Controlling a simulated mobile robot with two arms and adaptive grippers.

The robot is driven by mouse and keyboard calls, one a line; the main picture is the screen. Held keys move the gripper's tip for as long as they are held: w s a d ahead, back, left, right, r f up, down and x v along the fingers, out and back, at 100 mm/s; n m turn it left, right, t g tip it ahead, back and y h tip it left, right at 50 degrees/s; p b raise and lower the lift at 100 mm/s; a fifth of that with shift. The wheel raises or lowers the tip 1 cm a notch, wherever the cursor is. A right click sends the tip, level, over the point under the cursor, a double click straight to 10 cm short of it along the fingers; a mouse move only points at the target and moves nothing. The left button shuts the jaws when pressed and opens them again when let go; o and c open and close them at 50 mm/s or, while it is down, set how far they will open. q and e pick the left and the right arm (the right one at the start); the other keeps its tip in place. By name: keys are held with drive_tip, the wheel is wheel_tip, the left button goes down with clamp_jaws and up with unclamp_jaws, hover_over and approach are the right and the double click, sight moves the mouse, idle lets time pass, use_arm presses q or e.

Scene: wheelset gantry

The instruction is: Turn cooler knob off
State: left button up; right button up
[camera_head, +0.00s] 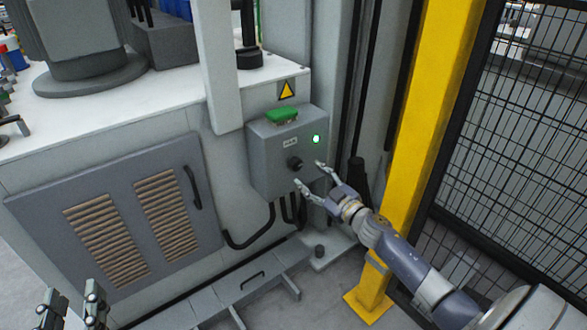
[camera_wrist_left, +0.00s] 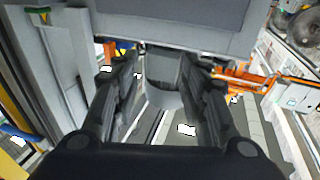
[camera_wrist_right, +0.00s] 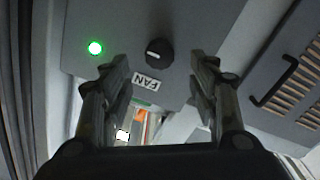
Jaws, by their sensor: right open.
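The black knob (camera_head: 294,163) is on the front of a grey control box (camera_head: 262,160), beside a lit green lamp (camera_head: 316,139). In the right wrist view the knob (camera_wrist_right: 159,52) has a white pointer mark and a FAN label (camera_wrist_right: 146,81), seen upside down. My right gripper (camera_head: 308,172) is open in front of the box, its fingers pointing at the knob. In the right wrist view the knob lies between the spread fingertips, apparently untouched. My left gripper (camera_wrist_left: 152,66) is open and empty; its fingertips show at the head view's bottom left (camera_head: 72,293).
A green block (camera_head: 282,114) sits on top of the box, below a yellow warning sign (camera_head: 287,89). A yellow post (camera_head: 420,130) and black mesh fence (camera_head: 510,160) stand close to my right arm. A vented panel (camera_head: 120,210) lies left of the box.

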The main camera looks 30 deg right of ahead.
sight(298, 166)
drive_tip(key=w+b, duration=0.1)
drive_tip(key=w, duration=0.6)
drive_tip(key=shift+a+f+b, duration=0.15)
drive_tip(key=shift+b, duration=0.25)
use_arm(q)
drive_tip(key=s+r+t+h, duration=0.1)
drive_tip(key=s+r+t, duration=0.2)
drive_tip(key=r, duration=0.6)
drive_tip(key=shift+s+d+r+t+h, duration=0.2)
drive_tip(key=shift+t+h, duration=0.2)
drive_tip(key=shift+t, duration=1)
use_arm(e)
drive_tip(key=shift+w, duration=0.55)
drive_tip(key=c, duration=1.1)
